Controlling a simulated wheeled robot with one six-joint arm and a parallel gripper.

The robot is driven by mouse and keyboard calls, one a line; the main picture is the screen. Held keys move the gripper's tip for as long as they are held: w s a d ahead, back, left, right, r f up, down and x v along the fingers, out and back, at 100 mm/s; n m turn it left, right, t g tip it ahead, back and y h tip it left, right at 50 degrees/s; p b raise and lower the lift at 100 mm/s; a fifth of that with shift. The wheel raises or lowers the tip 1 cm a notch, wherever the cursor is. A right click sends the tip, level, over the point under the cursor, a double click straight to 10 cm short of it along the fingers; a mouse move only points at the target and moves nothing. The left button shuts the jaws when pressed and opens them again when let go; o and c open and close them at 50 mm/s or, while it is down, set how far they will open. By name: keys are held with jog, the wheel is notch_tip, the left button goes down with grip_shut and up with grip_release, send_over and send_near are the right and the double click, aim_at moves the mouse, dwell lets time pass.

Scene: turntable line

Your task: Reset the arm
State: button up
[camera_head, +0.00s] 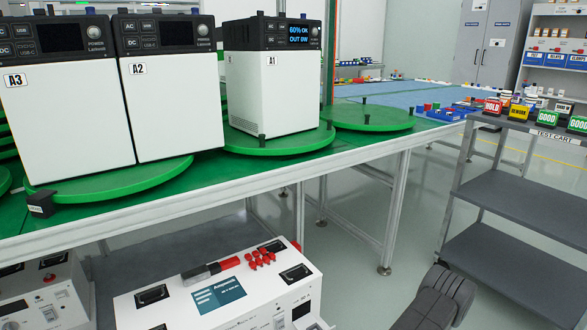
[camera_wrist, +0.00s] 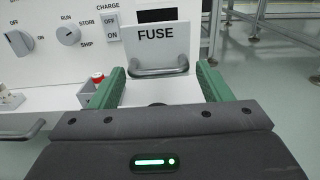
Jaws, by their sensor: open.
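My gripper (camera_wrist: 162,76) is open in the wrist view. Its two green fingers stand apart, with nothing held between them. A white panel marked FUSE (camera_wrist: 157,35) with a grey bar handle (camera_wrist: 158,71) lies ahead, the handle seen between the fingertips. I cannot tell how far the fingers are from it. In the head view a dark grey part of my arm shows at the lower right, and the fingers are not visible there.
White units A3 (camera_head: 66,125), A2 (camera_head: 165,105) and A1 (camera_head: 275,90) stand on green turntables along a bench. A white instrument case (camera_head: 150,318) sits below. A grey test cart (camera_head: 520,210) with signs stands right. Floor between bench and cart is clear.

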jog(key=p+v, duration=0.3)
jog(key=v, duration=1)
jog(key=b+x, duration=0.2)
jog(key=x, duration=1.7)
jog(key=shift+b, duration=0.35)
